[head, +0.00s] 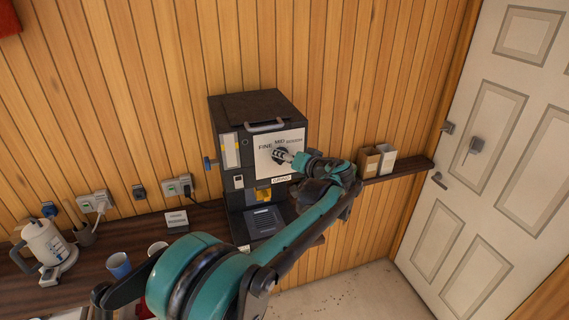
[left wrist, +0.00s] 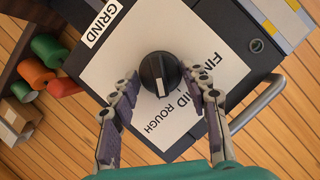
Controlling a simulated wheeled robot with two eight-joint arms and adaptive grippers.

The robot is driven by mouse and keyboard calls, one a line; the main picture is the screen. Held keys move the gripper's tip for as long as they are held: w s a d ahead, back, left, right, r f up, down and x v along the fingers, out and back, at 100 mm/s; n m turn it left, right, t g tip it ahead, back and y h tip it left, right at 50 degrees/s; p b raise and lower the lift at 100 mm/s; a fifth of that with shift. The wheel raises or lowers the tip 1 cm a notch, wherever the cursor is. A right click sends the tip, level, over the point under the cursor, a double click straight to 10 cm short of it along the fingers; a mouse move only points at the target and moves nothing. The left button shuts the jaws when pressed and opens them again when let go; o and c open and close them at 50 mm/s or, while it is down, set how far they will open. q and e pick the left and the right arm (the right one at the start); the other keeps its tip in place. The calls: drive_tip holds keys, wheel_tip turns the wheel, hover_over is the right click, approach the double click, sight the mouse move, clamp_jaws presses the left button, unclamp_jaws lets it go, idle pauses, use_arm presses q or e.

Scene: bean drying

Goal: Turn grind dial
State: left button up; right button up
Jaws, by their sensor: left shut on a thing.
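The grind dial (left wrist: 158,72) is a round black knob with a white pointer line, on a white panel (left wrist: 205,35) lettered FINE, MID, ROUGH and GRIND. In the left wrist view its pointer line runs down toward the ROUGH lettering. The panel is on the front of a dark grinder (head: 228,118) against the wall. My left gripper (head: 284,155) is at the panel, its two fingers on either side of the dial and shut on it. In the head view the fingers partly hide the dial. My right gripper is not in view.
A dark shelf (head: 405,170) with small boxes (head: 368,160) is right of the grinder. A white door (head: 500,130) is at far right.

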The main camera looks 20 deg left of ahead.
use_arm(q)
drive_tip(key=shift+w+d+f+m+y+b, duration=0.15)
drive_tip(key=shift+m+y+b, duration=0.25)
drive_tip(key=shift+m+b, duration=0.5)
drive_tip(key=o, duration=1.2)
drive_tip(key=shift+c, duration=0.2)
drive_tip(key=v, duration=1.2)
drive_tip(key=shift+d, duration=0.1)
